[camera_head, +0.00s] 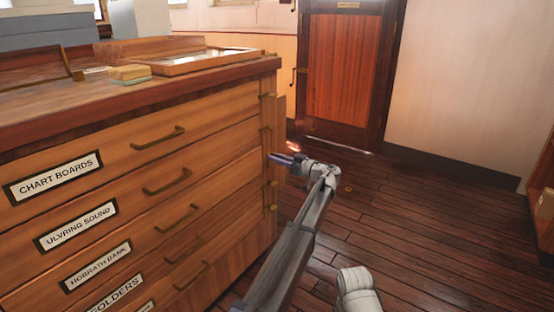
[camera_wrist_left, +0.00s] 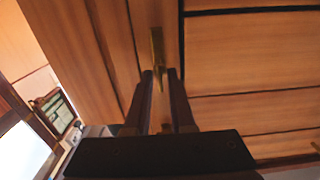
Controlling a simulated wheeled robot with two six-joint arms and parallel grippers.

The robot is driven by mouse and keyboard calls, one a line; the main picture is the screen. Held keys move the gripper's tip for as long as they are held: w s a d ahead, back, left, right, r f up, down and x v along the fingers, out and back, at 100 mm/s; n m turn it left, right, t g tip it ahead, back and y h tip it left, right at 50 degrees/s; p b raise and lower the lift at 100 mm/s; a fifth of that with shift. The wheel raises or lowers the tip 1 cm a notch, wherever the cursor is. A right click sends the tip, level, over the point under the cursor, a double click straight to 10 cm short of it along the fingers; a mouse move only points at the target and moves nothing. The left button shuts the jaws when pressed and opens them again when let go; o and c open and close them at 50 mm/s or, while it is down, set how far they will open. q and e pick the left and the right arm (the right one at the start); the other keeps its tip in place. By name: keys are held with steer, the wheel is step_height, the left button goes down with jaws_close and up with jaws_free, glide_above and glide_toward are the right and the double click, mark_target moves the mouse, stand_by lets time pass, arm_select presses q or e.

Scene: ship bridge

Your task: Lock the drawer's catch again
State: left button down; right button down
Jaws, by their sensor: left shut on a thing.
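The wooden chart cabinet (camera_head: 130,170) stands at the left with labelled drawers, all looking closed in the head view. Small brass catches run down its right front edge, one (camera_head: 267,130) just above my gripper. My left gripper (camera_head: 272,158) is at this edge, level with one of the middle catches, its dark fingers pointing left. In the left wrist view, a brass catch (camera_wrist_left: 157,48) sticks out from between the fingertips (camera_wrist_left: 160,76), and the gripper is shut on it. In the head view the gripper hides this catch. I cannot tell whether it is locked. My right gripper is not in view.
Brass drawer handles (camera_head: 167,181) stick out along the cabinet front. A framed tray (camera_head: 205,62) and a small block (camera_head: 130,73) lie on its top. A wooden door (camera_head: 345,65) is at the back. The plank floor (camera_head: 430,230) right of my arm is clear.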

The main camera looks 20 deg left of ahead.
arm_select(q)
steer(key=shift+m, duration=0.3)
steer(key=shift+w+d+f+m, duration=0.1)
steer(key=shift+m, duration=4.15)
steer(key=shift+w+d+f+m, duration=0.1)
steer(key=shift+m, duration=4.45)
steer(key=c, duration=1)
jaws_free()
